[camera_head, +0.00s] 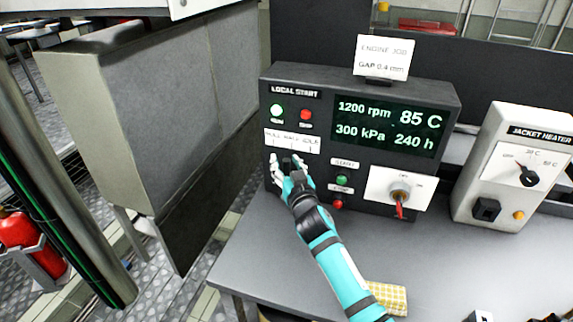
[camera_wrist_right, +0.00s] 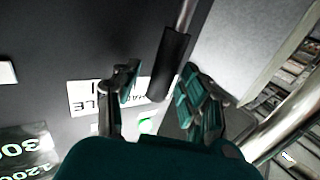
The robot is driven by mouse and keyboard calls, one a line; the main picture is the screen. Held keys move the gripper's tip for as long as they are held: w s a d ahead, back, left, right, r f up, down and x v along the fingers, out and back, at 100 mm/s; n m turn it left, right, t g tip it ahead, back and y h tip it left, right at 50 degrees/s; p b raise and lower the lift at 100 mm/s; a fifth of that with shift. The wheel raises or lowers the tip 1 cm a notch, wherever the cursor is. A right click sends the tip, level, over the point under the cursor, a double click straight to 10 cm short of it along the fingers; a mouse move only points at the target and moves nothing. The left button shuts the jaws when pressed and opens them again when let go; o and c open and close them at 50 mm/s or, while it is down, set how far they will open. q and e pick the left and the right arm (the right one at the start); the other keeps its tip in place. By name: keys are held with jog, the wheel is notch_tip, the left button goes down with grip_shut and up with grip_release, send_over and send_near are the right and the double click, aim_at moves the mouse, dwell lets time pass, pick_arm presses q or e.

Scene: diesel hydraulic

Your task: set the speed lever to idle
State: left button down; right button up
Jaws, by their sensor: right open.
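The speed lever (camera_wrist_right: 170,65) shows in the right wrist view as a dark grip on a metal rod. My right gripper (camera_wrist_right: 158,86) is open, with one finger on each side of the grip; I cannot tell whether either touches it. In the head view my right gripper (camera_head: 291,170) is at the left front of the local start panel (camera_head: 361,93) and hides most of the lever. The lever's white label plate (camera_head: 292,141) is just above the gripper, its words hard to read. It also shows in the wrist view (camera_wrist_right: 88,97), partly covered by a finger.
The panel carries a lit display (camera_head: 386,124), green and red buttons (camera_head: 342,181), and a rotary switch with a red handle (camera_head: 400,192). A jacket heater box (camera_head: 515,165) stands at the right. A yellow checked cloth (camera_head: 388,298) lies on the grey table (camera_head: 460,265).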

grip_shut()
